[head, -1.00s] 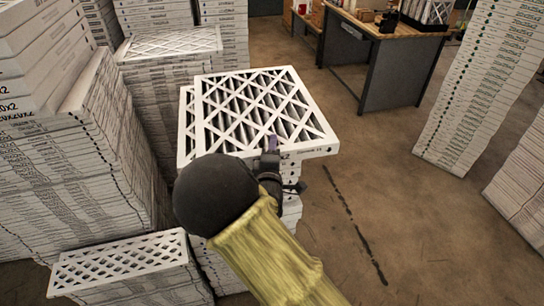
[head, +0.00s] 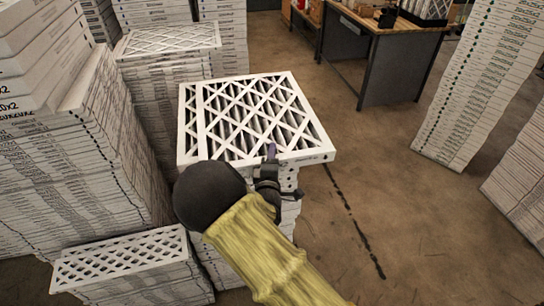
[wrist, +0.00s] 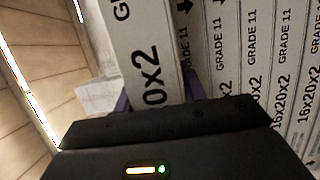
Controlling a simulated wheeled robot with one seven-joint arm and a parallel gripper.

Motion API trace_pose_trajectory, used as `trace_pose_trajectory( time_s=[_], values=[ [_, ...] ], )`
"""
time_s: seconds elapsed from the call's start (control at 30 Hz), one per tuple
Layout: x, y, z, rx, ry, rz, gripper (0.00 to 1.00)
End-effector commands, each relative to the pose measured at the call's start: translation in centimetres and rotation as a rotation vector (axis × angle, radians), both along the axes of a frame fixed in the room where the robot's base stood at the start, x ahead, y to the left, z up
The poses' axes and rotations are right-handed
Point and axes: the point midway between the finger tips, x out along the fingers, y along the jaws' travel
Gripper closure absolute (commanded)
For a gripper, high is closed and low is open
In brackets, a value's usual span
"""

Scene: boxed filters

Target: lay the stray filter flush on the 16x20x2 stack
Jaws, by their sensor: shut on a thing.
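The stray filter (head: 262,115), a white-framed pleated filter with a lattice face, lies flat over the 16x20x2 stack (head: 187,125). It overhangs to the right, leaving a strip of the stack's top filter bare on the left. My gripper (head: 271,153) is shut on the filter's near edge, right of its middle. In the wrist view the purple fingers of my gripper (wrist: 158,96) flank the held filter's edge (wrist: 145,50), and the stack's labelled sides (wrist: 265,70) show beside it. I cannot tell whether the filter touches the stack.
Tall filter stacks (head: 70,160) stand close on the left, with a lower one (head: 125,262) at the near left and another (head: 170,42) behind. A workbench (head: 385,60) is at the back right. More stacks (head: 485,80) line the right; the floor (head: 400,210) between is clear.

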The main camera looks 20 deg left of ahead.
Motion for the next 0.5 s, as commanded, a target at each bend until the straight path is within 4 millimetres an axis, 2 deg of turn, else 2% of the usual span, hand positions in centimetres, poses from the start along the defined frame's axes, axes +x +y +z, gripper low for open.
trace_pose_trajectory(
  time_s=[0.07,0.1,0.2,0.5],
  values=[
    [0.03,0.01,-0.25,0.002,-0.003,0.0,0.89],
    [0.0,0.0,-0.23,0.0,0.0,0.0,0.53],
    [0.0,0.0,-0.2,0.0,0.0,0.0,0.37],
    [0.0,0.0,-0.06,0.0,0.0,0.0,0.37]
  ],
)
